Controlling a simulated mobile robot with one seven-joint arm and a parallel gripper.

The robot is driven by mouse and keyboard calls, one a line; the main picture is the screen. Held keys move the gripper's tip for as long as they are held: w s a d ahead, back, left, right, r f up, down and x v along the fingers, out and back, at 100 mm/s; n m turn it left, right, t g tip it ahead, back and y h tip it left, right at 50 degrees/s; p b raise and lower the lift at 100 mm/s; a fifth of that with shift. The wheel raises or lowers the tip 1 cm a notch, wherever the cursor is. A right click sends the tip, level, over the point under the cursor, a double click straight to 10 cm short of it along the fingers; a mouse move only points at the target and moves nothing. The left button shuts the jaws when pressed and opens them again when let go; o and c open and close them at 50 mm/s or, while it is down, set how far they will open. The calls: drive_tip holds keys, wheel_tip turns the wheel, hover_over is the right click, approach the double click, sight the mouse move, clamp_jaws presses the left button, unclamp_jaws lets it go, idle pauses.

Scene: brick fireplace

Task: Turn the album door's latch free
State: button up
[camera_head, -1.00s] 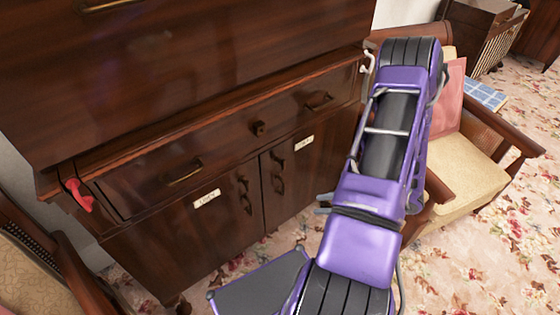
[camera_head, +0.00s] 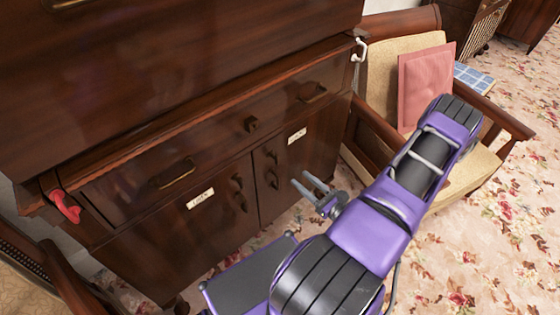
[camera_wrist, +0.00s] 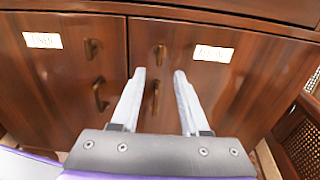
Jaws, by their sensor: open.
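A dark wooden cabinet has two lower doors, each with a small label too blurred to read surely. The left door (camera_head: 165,240) has its label (camera_head: 201,198), and the right door (camera_head: 318,160) has its label (camera_head: 297,135). Near the middle seam, the right door carries a small latch (camera_wrist: 160,52) above a curved handle (camera_wrist: 155,97). The left door has a matching latch (camera_wrist: 92,48) and handle (camera_wrist: 100,95). Both doors look shut. My gripper (camera_head: 303,180) is open and empty in front of the right door. In the wrist view its fingertips (camera_wrist: 159,74) flank the right door's handle, below the latch.
A drawer (camera_head: 215,140) with handles and a knob spans above the doors. A red hook (camera_head: 65,206) and a white hook (camera_head: 359,50) are on the cabinet's sides.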

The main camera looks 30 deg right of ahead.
sight(278, 160)
drive_tip(key=w, duration=0.3)
drive_tip(key=w+a, duration=0.1)
drive_tip(key=w, duration=0.6)
drive_tip(key=shift+w+a, duration=0.25)
drive_tip(key=shift+w, duration=0.1)
clamp_jaws()
